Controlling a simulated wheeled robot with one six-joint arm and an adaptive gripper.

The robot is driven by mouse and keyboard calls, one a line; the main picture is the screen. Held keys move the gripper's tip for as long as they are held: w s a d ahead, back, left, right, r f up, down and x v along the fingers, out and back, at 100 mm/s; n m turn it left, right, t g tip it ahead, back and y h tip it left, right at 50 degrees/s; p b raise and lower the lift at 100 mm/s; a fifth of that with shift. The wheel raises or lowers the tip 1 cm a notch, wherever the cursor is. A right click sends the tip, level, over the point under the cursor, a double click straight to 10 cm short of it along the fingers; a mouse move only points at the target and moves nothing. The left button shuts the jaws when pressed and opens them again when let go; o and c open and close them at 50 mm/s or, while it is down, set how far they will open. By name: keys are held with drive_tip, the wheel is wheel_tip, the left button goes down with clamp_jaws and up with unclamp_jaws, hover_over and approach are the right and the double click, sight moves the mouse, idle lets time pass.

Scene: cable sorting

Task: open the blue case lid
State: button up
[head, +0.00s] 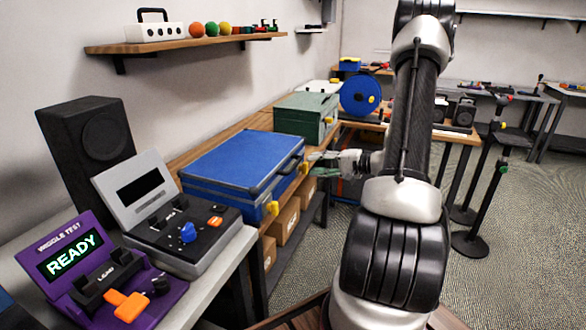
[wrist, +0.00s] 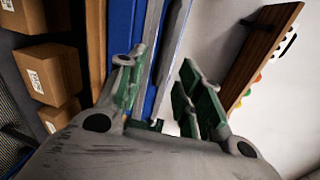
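The blue case (head: 240,165) lies on the wooden bench with its blue lid (head: 243,160) shut. It has a dark handle and yellow latches (head: 272,207) on the side facing the aisle. My gripper (head: 314,163) is at the case's far right end, close to the second latch. In the wrist view my gripper (wrist: 156,80) has its green fingers apart, with nothing held. A strip of the blue case (wrist: 165,75) and a grey edge show between and beyond the fingers. I cannot tell whether a finger touches the case.
A green case (head: 306,117) stands just behind the blue one, with a blue cable reel (head: 361,92) beyond. A grey tester (head: 170,215) and a purple tester (head: 95,275) stand in front. Cardboard boxes (head: 283,222) sit under the bench. A wall shelf (head: 185,42) hangs above. Open floor is at right.

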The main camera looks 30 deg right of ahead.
sight(295, 162)
drive_tip(key=shift+n, duration=0.4)
drive_tip(key=x, duration=0.8)
drive_tip(key=shift+r, duration=0.15)
drive_tip(key=shift+a, duration=0.1)
clamp_jaws()
